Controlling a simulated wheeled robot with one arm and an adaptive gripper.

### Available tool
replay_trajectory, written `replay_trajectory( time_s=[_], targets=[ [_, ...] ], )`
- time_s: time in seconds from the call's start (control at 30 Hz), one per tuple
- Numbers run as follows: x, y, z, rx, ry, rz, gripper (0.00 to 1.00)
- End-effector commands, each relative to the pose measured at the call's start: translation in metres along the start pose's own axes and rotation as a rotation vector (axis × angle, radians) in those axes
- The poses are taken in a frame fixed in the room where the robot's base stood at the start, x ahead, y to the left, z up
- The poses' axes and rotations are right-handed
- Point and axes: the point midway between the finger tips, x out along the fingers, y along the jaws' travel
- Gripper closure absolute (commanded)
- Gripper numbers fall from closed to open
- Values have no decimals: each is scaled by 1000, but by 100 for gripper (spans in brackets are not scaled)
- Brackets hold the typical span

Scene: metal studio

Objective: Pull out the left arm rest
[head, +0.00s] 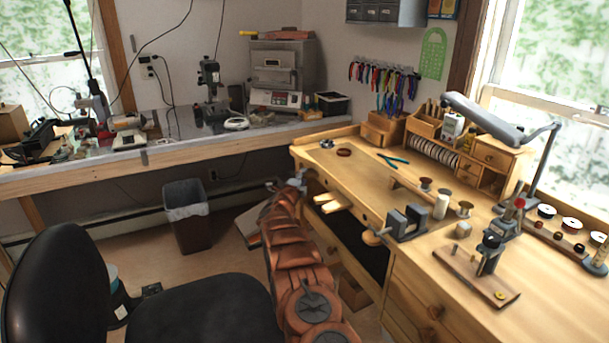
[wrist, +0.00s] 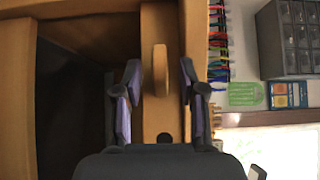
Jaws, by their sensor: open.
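In the wrist view a light wooden strip on the bench front (wrist: 152,20) carries a narrow upright wooden handle (wrist: 160,62), which looks like that of the left arm rest. My gripper (wrist: 160,78) is open, with one finger on each side of the handle and a visible gap on both sides. In the head view my gripper (head: 296,184) is at the left front of the wooden workbench (head: 345,170), just below its top. My arm hides part of the bench front there, and the arm rest cannot be made out in that view.
A pale wooden piece (head: 331,203) juts from the bench front, right of my gripper. A grey vise (head: 408,222) sits on the front edge. A black chair (head: 200,310) stands left of my arm, and a bin (head: 187,220) stands behind it. Bare floor lies between them.

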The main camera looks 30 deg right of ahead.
Motion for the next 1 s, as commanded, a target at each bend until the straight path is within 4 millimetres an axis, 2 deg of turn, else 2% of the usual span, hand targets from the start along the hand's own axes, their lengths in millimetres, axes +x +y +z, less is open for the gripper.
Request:
replay_trajectory(
  time_s=[0.43, 0.93, 1.0],
  targets=[
    [20, 0, -3, -1, 6, -1, 59],
    [23, 0, -1, 1, 0, 0, 59],
    [23, 0, -1, 1, 0, 0, 65]
  ],
)
